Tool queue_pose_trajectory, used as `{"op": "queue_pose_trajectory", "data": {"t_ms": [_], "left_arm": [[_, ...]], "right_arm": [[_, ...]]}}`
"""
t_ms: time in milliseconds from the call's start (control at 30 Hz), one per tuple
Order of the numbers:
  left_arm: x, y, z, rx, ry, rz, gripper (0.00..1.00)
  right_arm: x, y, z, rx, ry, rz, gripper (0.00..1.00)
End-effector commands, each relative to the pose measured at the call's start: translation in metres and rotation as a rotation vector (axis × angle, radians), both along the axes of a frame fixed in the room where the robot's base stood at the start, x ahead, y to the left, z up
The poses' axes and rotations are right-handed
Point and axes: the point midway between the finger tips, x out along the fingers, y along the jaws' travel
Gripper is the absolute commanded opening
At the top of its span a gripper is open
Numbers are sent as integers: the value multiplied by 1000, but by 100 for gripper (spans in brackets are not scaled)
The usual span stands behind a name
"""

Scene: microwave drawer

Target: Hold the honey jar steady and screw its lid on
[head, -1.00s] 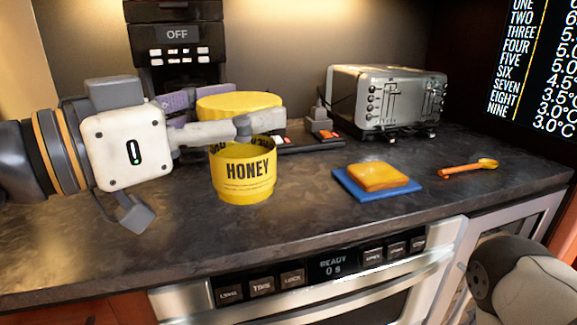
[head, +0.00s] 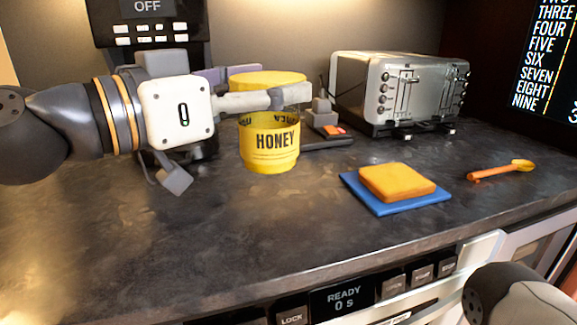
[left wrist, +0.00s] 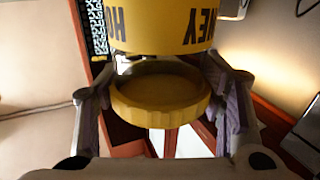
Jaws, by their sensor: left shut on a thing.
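My left gripper (head: 262,98) comes in from the left and is shut on the yellow lid (head: 268,79). In the left wrist view the lid (left wrist: 160,100) sits between the two finger pads. The yellow honey jar (head: 270,148), open at the top with black HONEY lettering, stands upright on the counter. The lid is held apart from the jar, above its rim in the head view; one finger passes in front of the lid. My right gripper is out of view.
An orange spoon (head: 500,170) lies further right. A toaster (head: 400,95) and a black coffee machine (head: 125,35) stand behind. The front counter is clear.

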Motion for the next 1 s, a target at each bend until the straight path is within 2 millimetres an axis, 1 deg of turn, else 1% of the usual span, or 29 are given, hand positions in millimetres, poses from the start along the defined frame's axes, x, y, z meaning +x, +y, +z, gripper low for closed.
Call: {"op": "queue_pose_trajectory", "data": {"t_ms": [33,67,100,200,333,433,667,767,867,1000], "left_arm": [[13,-5,-10,0,4,0,0],[20,-7,-13,0,5,0,0],[27,-10,-21,0,6,0,0],[42,-16,-40,-2,5,0,0],[55,-21,-55,-2,-3,1,0],[59,-23,-59,0,-7,0,0],[60,-23,-57,-1,-10,0,0],[61,-24,-59,-1,-8,0,0],[66,-25,-71,-2,-3,0,0],[65,-25,-95,-1,-1,0,0]], "right_arm": [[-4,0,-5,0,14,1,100],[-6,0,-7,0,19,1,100],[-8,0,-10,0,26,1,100],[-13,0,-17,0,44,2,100],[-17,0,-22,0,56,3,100],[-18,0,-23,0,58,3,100],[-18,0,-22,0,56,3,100],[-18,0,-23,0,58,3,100],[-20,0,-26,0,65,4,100],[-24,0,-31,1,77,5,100]]}}
